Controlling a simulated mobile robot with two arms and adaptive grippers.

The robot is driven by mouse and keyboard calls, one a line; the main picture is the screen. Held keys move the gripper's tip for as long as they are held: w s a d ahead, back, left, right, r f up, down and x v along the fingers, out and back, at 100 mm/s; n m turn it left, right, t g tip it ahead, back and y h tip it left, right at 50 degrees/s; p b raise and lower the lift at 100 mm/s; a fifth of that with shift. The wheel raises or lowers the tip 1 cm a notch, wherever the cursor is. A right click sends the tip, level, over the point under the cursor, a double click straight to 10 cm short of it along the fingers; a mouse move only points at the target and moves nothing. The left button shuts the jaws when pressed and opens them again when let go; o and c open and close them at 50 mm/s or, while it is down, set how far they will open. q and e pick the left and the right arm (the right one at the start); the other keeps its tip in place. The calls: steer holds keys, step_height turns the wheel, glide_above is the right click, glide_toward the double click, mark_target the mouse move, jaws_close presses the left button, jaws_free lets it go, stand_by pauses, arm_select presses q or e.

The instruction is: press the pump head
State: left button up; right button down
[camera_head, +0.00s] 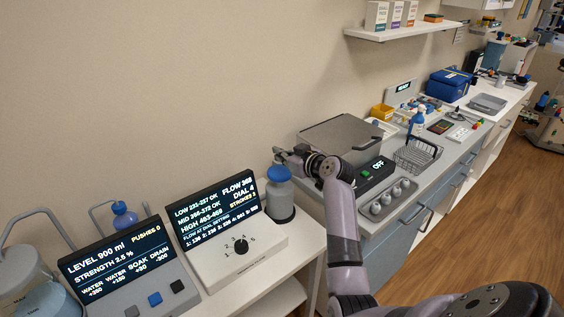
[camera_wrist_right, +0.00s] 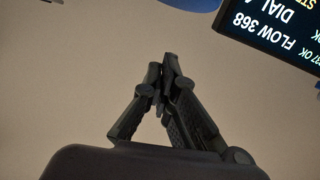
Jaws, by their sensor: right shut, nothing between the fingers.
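A grey pump bottle (camera_head: 279,196) with a blue top (camera_head: 281,173) stands upright in a dark base, right of the flow display. My right gripper (camera_head: 278,153) is shut and empty, just above the blue top. I cannot tell whether it touches the pump, and the gripper may hide part of the head. In the wrist view the right gripper (camera_wrist_right: 160,68) has its fingertips together. A blue edge (camera_wrist_right: 188,3) shows at the top there. My left gripper is not in view.
The flow display (camera_head: 217,214) reads FLOW 368, DIAL 4, STROKES 3, above a dial box (camera_head: 238,258). A level display (camera_head: 117,264) stands left, with a blue-topped vessel (camera_head: 124,215) behind it. A grey-lidded machine (camera_head: 341,135) reading OFF and a wire basket (camera_head: 417,155) are right.

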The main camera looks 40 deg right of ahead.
mark_target(282, 174)
steer(key=shift+d+f+p, duration=0.2)
steer(key=shift+f+p, duration=0.2)
steer(key=shift+f, duration=1.7)
steer(key=shift+w, duration=0.1)
